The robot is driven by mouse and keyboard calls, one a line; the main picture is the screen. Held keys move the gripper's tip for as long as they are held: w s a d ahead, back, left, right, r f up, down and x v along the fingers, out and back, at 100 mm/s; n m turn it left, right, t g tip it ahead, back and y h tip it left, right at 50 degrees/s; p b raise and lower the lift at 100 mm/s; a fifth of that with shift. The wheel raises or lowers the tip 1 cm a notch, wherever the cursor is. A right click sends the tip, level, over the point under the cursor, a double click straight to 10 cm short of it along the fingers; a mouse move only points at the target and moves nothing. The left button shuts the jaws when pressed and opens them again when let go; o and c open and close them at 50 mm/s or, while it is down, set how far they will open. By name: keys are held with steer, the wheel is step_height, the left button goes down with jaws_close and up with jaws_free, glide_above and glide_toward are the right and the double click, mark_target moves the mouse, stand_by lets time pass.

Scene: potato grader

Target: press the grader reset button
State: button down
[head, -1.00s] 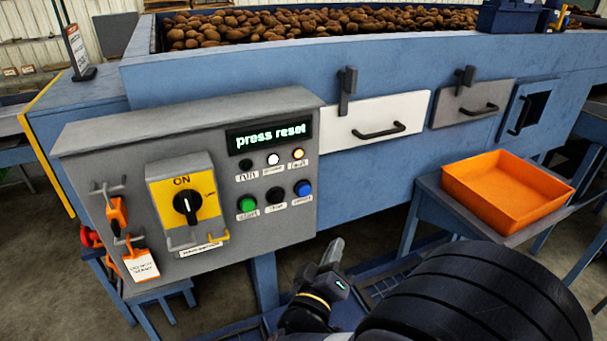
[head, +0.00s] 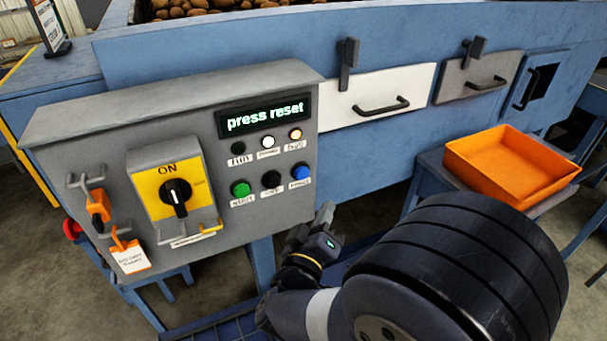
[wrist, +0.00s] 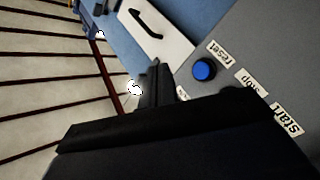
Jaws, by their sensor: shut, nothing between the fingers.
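The grey control box (head: 72,150) fills the left of the head view, its display (head: 265,116) reading "press reset". The blue reset button (head: 300,171) is at the right end of the lower button row, beside the black stop button (head: 271,179) and green start button (head: 240,188). The wrist view shows the blue button (wrist: 204,69) with a "reset" label beside it. My gripper (head: 326,214) is shut and empty, below and right of the reset button, apart from it. In the wrist view my gripper's dark fingers (wrist: 155,85) lie left of the button.
A yellow ON rotary switch (head: 176,192) and orange hanging tags (head: 128,255) are on the box's left. A white drawer (head: 345,98) with a black handle lies right of the box. An orange tray (head: 510,168) stands on a side table at right.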

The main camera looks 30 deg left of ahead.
mark_target(309, 172)
steer(key=w+a, duration=0.5)
steer(key=a, duration=0.1)
steer(key=shift+a, duration=0.2)
steer(key=shift+w+p, duration=0.1)
steer(key=shift+p, duration=0.25)
stand_by(1.7)
steer(key=shift+w+a, duration=0.2)
steer(key=shift+a, duration=0.1)
steer(key=shift+w+a, duration=0.3)
steer(key=shift+a, duration=0.1)
stand_by(0.7)
stand_by(0.3)
steer(key=shift+s+d, duration=0.55)
steer(key=shift+d, duration=0.15)
steer(key=s+d, duration=0.1)
steer(key=d, duration=0.1)
steer(key=s+d, duration=0.2)
steer(key=shift+s, duration=0.1)
